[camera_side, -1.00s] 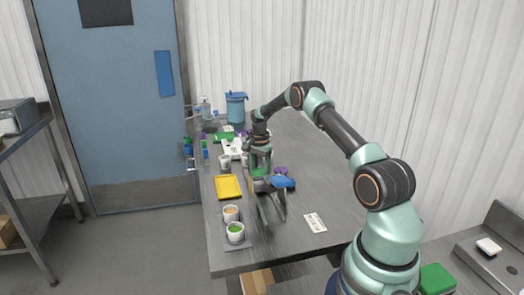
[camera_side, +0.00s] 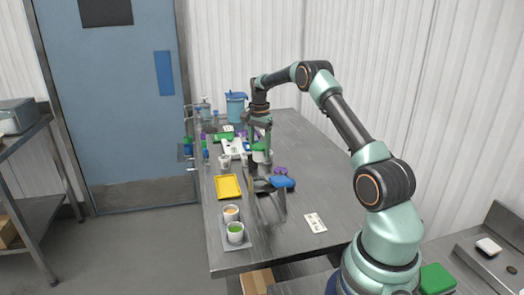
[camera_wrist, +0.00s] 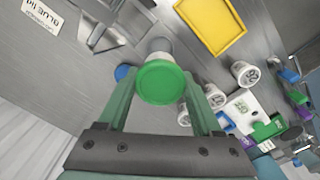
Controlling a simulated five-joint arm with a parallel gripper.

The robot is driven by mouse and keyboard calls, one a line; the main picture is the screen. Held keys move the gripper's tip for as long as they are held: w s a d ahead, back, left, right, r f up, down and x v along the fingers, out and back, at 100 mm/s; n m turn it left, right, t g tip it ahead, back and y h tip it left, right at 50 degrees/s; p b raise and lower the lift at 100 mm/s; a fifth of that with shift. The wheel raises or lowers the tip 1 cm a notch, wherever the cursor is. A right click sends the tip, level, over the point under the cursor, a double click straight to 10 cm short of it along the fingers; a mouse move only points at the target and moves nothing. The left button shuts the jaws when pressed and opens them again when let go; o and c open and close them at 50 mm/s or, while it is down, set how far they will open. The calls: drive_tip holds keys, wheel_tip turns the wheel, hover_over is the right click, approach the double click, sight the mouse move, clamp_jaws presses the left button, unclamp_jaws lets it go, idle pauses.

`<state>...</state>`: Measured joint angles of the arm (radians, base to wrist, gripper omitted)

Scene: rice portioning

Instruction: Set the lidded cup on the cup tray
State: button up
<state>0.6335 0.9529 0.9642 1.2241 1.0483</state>
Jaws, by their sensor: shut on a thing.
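The lidded cup (camera_wrist: 160,81), white with a round green lid, sits between the two fingers of my gripper (camera_wrist: 160,100) in the wrist view. In the side view the cup (camera_side: 261,157) shows small below the wrist, over the middle of the table. My gripper (camera_side: 261,146) is shut on it. Whether the cup's base touches anything is too small to tell. A small grey tray (camera_side: 246,246) at the near left end of the table bears two open white cups, one with orange contents and one with green; it looks like the cup tray.
A yellow tray (camera_side: 228,187) lies left of my gripper; it also shows in the wrist view (camera_wrist: 238,48). A blue object (camera_side: 283,182) lies nearby, and a printed card (camera_side: 315,222) lies at right. A white-and-green device (camera_side: 232,147) and bottles crowd the back.

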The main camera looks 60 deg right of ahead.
wheel_tip(320, 180, up, 9)
drive_tip(key=shift+w+a+r, duration=0.1)
drive_tip(key=shift+r, duration=0.1)
drive_tip(key=a+r+n, duration=0.2)
drive_tip(key=a+n, duration=0.3)
drive_tip(key=a, duration=0.5)
drive_tip(key=a+r+n, duration=0.2)
drive_tip(key=a+n, duration=0.3)
drive_tip(key=a, duration=0.4)
drive_tip(key=s+a+n, duration=0.8)
drive_tip(key=a+n, duration=0.1)
drive_tip(key=a, duration=0.4)
drive_tip(key=w+d+m, duration=0.8)
drive_tip(key=d+m, duration=0.1)
drive_tip(key=d, duration=0.5)
drive_tip(key=d+f+m, duration=0.1)
drive_tip(key=d+m, duration=0.2)
drive_tip(key=d, duration=0.3)
drive_tip(key=d+f+m, duration=0.1)
drive_tip(key=d+m, duration=0.2)
drive_tip(key=d, duration=0.3)
drive_tip(key=d+f+m, duration=0.1)
drive_tip(key=d+m, duration=0.3)
drive_tip(key=d, duration=0.2)
drive_tip(key=shift+s+d+f, duration=0.1)
drive_tip(key=shift+d+f, duration=0.05)
drive_tip(key=shift+f, duration=0.2)
